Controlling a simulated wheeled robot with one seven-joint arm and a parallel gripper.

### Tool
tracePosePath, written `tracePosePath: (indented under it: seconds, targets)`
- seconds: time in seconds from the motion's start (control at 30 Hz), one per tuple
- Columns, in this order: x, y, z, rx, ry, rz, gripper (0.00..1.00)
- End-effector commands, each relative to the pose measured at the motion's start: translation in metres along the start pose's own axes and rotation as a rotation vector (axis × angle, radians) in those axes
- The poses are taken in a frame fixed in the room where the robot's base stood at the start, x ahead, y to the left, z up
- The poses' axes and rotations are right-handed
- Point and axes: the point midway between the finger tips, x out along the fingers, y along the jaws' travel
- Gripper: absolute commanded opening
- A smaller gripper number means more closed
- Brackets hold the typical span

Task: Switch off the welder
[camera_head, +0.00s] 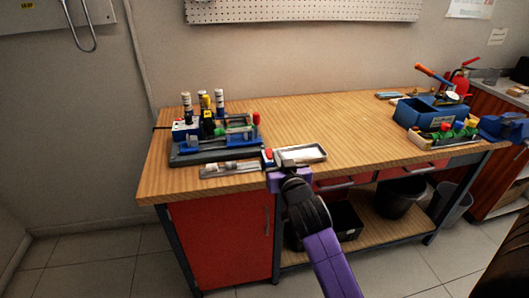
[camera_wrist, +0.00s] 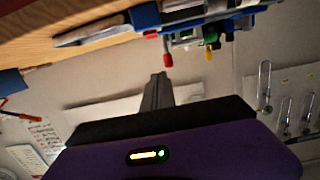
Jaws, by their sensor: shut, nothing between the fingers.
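The likely welder (camera_head: 215,135) is a machine on a dark base with blue clamps, upright posts, and red and green parts. It stands at the left of the wooden bench. Part of it shows at the top of the wrist view (camera_wrist: 205,12), with red, green and yellow ends. My gripper (camera_wrist: 159,82) is shut and empty, apart from the machine in that view. In the head view my purple arm reaches to the bench's front edge, and its fingers are hard to make out.
A shallow metal tray (camera_head: 302,153) lies near the bench's front edge, right of the machine. A blue toolbox (camera_head: 428,110) and clamps with green parts (camera_head: 445,135) stand at the right end. The middle of the bench top (camera_head: 325,118) is clear. Red cabinet (camera_head: 222,235) below.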

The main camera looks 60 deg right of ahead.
Motion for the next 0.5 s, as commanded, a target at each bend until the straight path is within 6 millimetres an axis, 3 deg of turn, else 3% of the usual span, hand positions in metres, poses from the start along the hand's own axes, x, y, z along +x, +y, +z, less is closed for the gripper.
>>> tracePosePath:
  seconds: [0.27, 0.5]
  targets:
    - [0.007, 0.0, -0.001, -0.001, 0.001, 0.0, 0.0]
    - [0.046, 0.0, -0.003, 0.0, 0.001, 0.0, 0.0]
